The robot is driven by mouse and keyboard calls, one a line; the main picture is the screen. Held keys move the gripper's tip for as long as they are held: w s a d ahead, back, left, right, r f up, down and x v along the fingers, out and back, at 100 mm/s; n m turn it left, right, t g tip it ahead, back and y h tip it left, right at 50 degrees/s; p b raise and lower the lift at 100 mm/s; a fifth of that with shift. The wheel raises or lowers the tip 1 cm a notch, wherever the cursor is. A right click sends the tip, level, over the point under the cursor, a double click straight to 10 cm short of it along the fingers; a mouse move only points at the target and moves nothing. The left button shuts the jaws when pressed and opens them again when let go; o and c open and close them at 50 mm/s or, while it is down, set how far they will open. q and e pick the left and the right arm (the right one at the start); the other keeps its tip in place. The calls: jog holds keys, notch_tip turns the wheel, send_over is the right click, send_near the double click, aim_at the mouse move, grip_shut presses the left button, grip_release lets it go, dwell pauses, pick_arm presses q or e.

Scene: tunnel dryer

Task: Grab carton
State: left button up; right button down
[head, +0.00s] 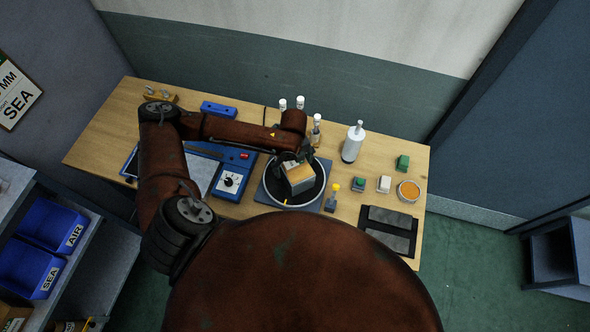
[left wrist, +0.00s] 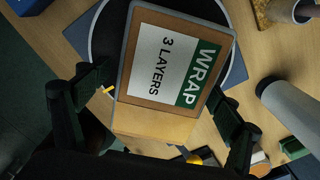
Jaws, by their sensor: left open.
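The carton (head: 299,178) is a brown box on the round black turntable with a pale rim (head: 318,190). In the left wrist view the carton (left wrist: 150,123) fills the middle, and a label on it reads "WRAP 3 LAYERS". My left gripper (head: 291,160) is at the carton's far side in the head view. In the left wrist view its two open fingers (left wrist: 158,95) stand on either side of the carton, with gaps visible. I cannot tell how deep the fingers reach. My right gripper is not in view.
A blue control box (head: 232,181) with a dial is left of the turntable. A white bottle (head: 353,143) stands to the right, with a green block (head: 402,162) and an orange-topped round dish (head: 408,191) beyond. A yellow-knobbed lever (head: 332,197) stands close to the turntable.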

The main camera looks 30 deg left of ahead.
pick_arm(q)
jog(key=f, duration=0.3)
jog(key=shift+w+d+f+p, duration=0.1)
jog(key=shift+w+f+p, duration=0.1)
jog(key=shift+f+p, duration=0.15)
jog(key=shift+f, duration=0.2)
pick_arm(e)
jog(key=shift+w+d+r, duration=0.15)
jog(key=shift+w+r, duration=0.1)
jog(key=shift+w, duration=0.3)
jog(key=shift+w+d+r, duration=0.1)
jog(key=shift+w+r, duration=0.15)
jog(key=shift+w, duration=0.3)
pick_arm(q)
jog(key=shift+c, duration=0.4)
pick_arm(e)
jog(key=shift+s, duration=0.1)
pick_arm(q)
jog(key=shift+c, duration=0.9)
jog(key=c, duration=1.7)
jog(key=shift+c, duration=0.6)
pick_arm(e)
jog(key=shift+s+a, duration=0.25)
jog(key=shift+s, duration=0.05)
